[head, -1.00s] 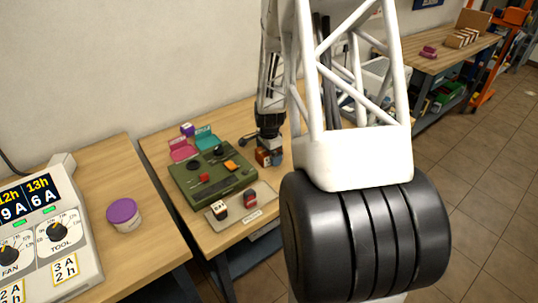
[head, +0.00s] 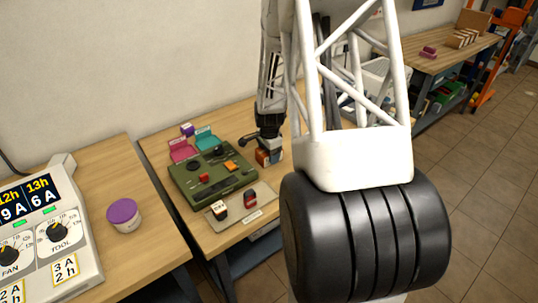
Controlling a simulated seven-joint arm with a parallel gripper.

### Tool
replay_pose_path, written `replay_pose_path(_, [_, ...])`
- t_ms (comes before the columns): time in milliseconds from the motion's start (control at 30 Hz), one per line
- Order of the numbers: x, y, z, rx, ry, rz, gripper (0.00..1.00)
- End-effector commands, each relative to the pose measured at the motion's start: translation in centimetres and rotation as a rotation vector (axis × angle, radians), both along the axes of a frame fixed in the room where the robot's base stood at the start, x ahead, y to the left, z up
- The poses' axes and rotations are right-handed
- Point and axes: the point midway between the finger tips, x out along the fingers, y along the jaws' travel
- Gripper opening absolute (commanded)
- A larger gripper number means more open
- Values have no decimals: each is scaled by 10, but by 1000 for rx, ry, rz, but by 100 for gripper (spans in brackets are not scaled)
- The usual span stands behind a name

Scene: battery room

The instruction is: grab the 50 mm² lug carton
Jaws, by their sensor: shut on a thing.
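A small orange-brown carton (head: 263,157) is at the right of the green unit, at the lower end of my arm. Its print is too small to read, so I cannot tell its size marking. My black gripper (head: 268,147) points down from above and is shut on this carton. The fingers are small and partly hidden, and I cannot tell whether the carton touches the table.
A green unit (head: 228,183) with knobs stands left of my gripper. Pink (head: 183,150) and teal (head: 206,138) open boxes are behind it. A plate (head: 237,219) with two small items lies in front. A purple-lidded tub (head: 124,214) stands on the left table.

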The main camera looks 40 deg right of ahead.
Motion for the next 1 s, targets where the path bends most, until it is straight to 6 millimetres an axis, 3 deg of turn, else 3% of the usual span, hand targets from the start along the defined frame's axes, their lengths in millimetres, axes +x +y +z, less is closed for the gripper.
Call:
replay_pose_path(367, [1,0,9,-1,-2,0,21])
replay_pose_path(633, [1,0,37,-2,-4,0,21])
replay_pose_path(1000, [-47,25,41,0,-1,0,21])
